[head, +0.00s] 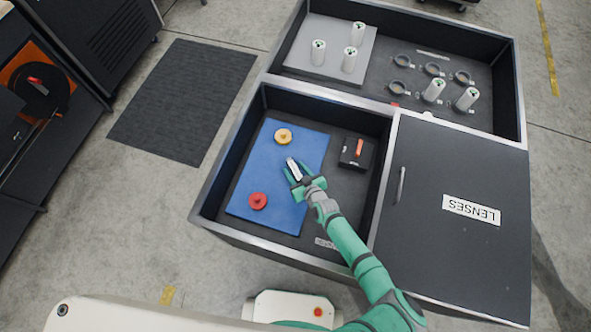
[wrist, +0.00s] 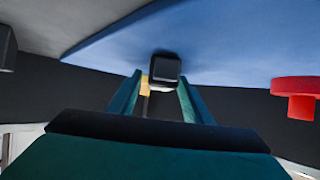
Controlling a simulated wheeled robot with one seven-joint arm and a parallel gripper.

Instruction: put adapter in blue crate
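No blue crate shows; a flat blue mat (head: 265,185) lies in the left compartment. No object is clearly marked as the adapter. A yellow round piece (head: 283,136) sits near the mat's far edge, and a red round piece (head: 257,201) near its lower left; the red one also shows in the wrist view (wrist: 297,95). My gripper (head: 297,179) is over the mat, its green fingers apart. A small white-and-black piece (head: 293,167) is at the fingertips; the wrist view shows its dark end (wrist: 165,69) between or just beyond them. I cannot tell whether it is gripped.
A black box with an orange switch (head: 357,152) stands right of the mat. A closed lid labelled LENSES (head: 450,260) covers the right compartment. The back compartment (head: 400,70) holds several white cylinders and round holders. Dark walls surround the mat's compartment.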

